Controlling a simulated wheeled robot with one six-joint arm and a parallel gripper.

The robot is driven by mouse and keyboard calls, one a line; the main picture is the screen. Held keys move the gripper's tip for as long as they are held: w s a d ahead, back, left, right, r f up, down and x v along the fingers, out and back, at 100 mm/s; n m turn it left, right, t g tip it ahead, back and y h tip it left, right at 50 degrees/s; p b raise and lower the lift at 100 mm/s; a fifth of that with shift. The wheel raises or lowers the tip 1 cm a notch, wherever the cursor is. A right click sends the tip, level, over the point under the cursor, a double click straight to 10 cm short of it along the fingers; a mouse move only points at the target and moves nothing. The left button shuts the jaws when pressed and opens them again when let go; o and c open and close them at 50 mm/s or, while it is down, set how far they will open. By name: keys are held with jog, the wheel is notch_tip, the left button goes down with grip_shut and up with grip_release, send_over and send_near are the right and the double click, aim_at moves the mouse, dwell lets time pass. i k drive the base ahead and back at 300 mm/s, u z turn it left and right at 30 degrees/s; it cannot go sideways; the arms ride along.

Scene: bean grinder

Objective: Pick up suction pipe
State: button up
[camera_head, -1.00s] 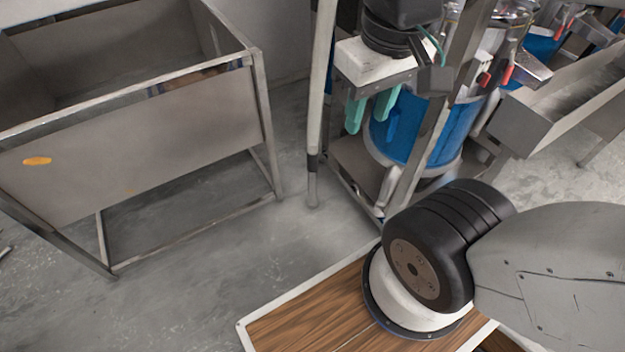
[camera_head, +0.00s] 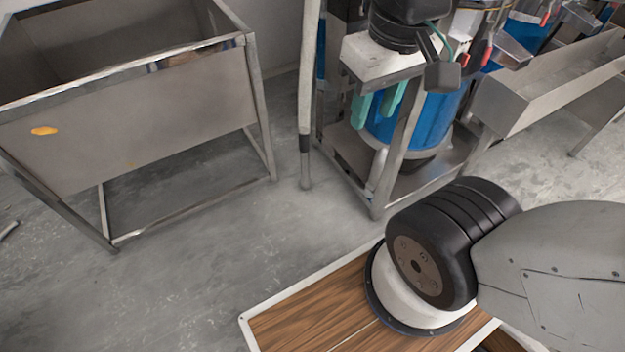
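A pale grey upright pipe (camera_head: 308,80), likely the suction pipe, stands left of the machine's metal frame. It has a dark band low down, and its lower end is near the concrete floor; I cannot tell if it touches. Its top runs out of the picture. The lower part of my arm shows at the bottom right, well in front of the pipe. My gripper is outside the view, so its state does not show.
A large open metal bin (camera_head: 150,120) on legs stands at the left. A machine with a blue drum (camera_head: 425,118) stands right of the pipe, with a metal trough (camera_head: 555,85) farther right. Bare floor (camera_head: 215,240) lies between the bin and my wood-topped base.

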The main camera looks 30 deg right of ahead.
aim_at(303, 132)
jog(key=k, duration=0.85)
jog(key=u, duration=0.8)
jog(key=i, duration=1.7)
jog(key=z, duration=0.8)
jog(key=i, duration=0.65)
jog(key=z, duration=1)
jog(key=i, duration=0.25)
jog(key=z, duration=0.2)
